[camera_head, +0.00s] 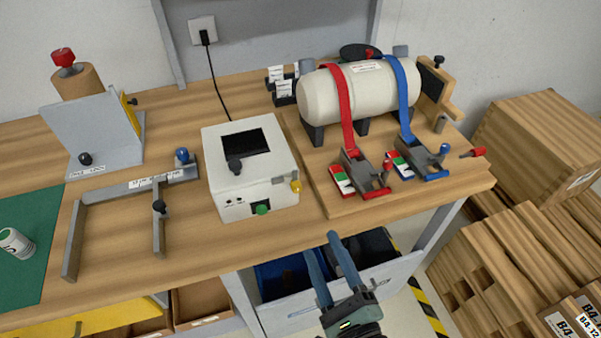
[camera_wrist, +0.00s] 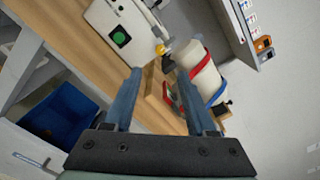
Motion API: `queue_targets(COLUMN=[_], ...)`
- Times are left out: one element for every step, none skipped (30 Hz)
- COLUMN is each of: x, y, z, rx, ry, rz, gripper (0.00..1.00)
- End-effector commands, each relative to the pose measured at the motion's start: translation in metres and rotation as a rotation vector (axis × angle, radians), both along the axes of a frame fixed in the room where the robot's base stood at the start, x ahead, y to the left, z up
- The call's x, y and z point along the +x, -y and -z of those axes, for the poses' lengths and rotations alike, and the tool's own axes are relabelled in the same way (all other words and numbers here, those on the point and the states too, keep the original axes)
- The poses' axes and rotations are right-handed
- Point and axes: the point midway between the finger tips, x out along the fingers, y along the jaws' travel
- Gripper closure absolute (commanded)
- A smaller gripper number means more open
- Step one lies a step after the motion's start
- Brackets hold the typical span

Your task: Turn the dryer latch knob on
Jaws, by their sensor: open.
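The dryer is a white box (camera_head: 224,190) with a dark window on top, standing mid-table with its cord running to the wall. A yellow knob (camera_head: 296,186) sits at its front right corner beside a small grey latch plate (camera_head: 279,180). A green button (camera_head: 262,209) is low on its front. My gripper (camera_head: 321,245) is open and empty in front of the table edge, to the lower right of the dryer and apart from it. In the wrist view the yellow knob (camera_wrist: 160,49) shows beyond the gap between the fingers.
A cream tank (camera_head: 350,94) with red and blue straps and ratchets stands on a board right of the dryer. A grey bracket frame (camera_head: 128,186) lies to its left. Wooden crates (camera_head: 540,135) stand at right.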

Motion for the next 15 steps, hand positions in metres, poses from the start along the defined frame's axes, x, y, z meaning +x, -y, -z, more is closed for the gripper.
queue_targets(x=[-0.003, -0.003, -0.002, 0.000, 0.003, 0.007, 0.012, 0.016, 0.023, 0.029, 0.035, 0.044, 0.050, 0.056, 0.065], y=[0.001, 0.001, 0.001, 0.000, -0.001, -0.002, -0.004, -0.005, -0.008, -0.010, -0.011, -0.014, -0.017, -0.019, -0.021], z=[-0.002, -0.001, 0.000, 0.000, 0.000, 0.000, -0.001, -0.001, -0.002, -0.001, -0.002, -0.002, -0.002, -0.002, -0.002], rx=[0.025, 0.033, 0.040, 0.042, 0.043, 0.043, 0.041, 0.041, 0.039, 0.039, 0.038, 0.038, 0.038, 0.038, 0.038], ry=[-0.009, -0.011, -0.012, -0.012, -0.013, -0.011, -0.010, -0.010, -0.008, -0.009, -0.009, -0.009, -0.007, -0.009, -0.008], rz=[0.004, 0.004, 0.005, 0.004, 0.004, 0.004, 0.003, 0.002, 0.001, 0.002, 0.002, 0.002, 0.001, 0.002, 0.001], gripper=[0.44, 0.44, 0.44, 0.44, 0.44, 0.44, 0.44, 0.44, 0.44, 0.44, 0.44, 0.44, 0.44, 0.44, 0.44])
